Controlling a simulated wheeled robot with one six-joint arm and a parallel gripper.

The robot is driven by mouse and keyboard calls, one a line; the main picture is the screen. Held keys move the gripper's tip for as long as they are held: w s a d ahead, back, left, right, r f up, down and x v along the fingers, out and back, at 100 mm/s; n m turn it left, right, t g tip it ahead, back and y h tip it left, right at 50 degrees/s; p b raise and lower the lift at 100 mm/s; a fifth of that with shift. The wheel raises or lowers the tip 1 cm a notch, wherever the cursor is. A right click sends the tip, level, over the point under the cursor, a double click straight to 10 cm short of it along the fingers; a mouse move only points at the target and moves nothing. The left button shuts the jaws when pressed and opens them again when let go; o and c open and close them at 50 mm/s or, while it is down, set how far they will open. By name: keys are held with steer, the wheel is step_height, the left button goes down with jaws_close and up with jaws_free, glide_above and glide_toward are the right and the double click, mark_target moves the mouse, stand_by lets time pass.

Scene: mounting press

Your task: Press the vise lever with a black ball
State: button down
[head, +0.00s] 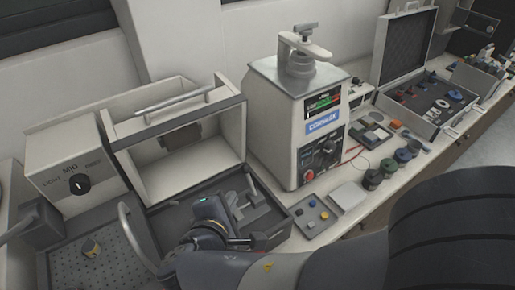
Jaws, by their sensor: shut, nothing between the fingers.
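A grey metal vise (252,203) sits in the dark tray at the front of an open beige housing (120,135). A lever with a black ball is too small or hidden to pick out clearly. My gripper (243,242) is low in the middle of the head view, just in front of the vise in the picture. Its dark fingers are shut with nothing between them. My wrist and arm hide part of the tray and the near bench edge. I cannot tell whether the fingers touch the vise.
A white Cormak press (300,115) stands right of the housing. A beige control box (70,165) with a black knob and a perforated plate (92,262) are at left. A small parts tray (312,216), several round jars and an open case (405,75) crowd the right.

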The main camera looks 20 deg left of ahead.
mark_target(249, 180)
steer(key=p+x, duration=0.1)
steer(key=x, duration=0.9)
steer(key=shift+p, duration=0.35)
steer(key=shift+s+d+f+b, duration=0.1)
steer(key=shift+s+f+b, duration=0.1)
steer(key=shift+b, duration=0.8)
